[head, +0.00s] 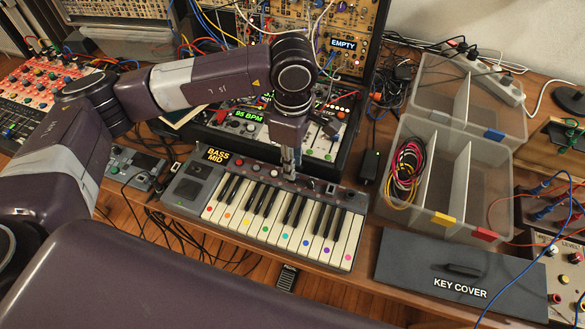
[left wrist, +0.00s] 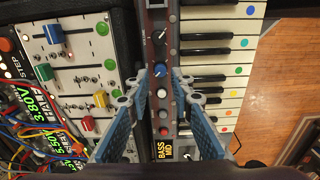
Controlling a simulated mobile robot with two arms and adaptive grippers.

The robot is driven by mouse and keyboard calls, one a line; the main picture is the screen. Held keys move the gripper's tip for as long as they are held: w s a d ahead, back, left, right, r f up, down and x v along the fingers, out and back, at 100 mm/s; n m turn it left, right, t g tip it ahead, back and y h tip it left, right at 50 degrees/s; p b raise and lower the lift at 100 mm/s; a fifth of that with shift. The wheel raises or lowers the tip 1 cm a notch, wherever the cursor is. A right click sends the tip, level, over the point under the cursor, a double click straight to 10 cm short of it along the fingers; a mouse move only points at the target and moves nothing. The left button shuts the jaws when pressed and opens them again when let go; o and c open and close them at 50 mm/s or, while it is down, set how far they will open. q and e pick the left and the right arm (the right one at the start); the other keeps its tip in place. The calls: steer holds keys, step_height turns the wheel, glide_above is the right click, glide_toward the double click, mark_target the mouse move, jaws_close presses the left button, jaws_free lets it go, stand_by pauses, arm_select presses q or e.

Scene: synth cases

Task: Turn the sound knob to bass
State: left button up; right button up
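The small keyboard (head: 283,212) has a control strip along its back edge and a sign reading "BASS MID" (head: 217,155) at its left end. In the left wrist view the strip holds a black knob with a white pointer (left wrist: 160,35), a blue-topped knob (left wrist: 159,70), a white one (left wrist: 161,88) and a red one (left wrist: 164,131). I cannot tell which is the sound knob. My left gripper (head: 289,166) points down over the strip. In the wrist view its fingers (left wrist: 159,78) stand apart on either side of the strip, near the blue-topped knob. Contact is unclear. My right gripper is not in view.
A synth with a green "95 BPM" display (head: 250,116) stands close behind the keyboard. A clear divided case (head: 446,195) with coiled cables is to the right. A grey key cover (head: 458,274) lies at the front right. Patch cables hang behind my arm.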

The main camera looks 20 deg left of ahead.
arm_select(q)
step_height(320, 180, up, 9)
steer(key=shift+f, duration=0.15)
stand_by(0.5)
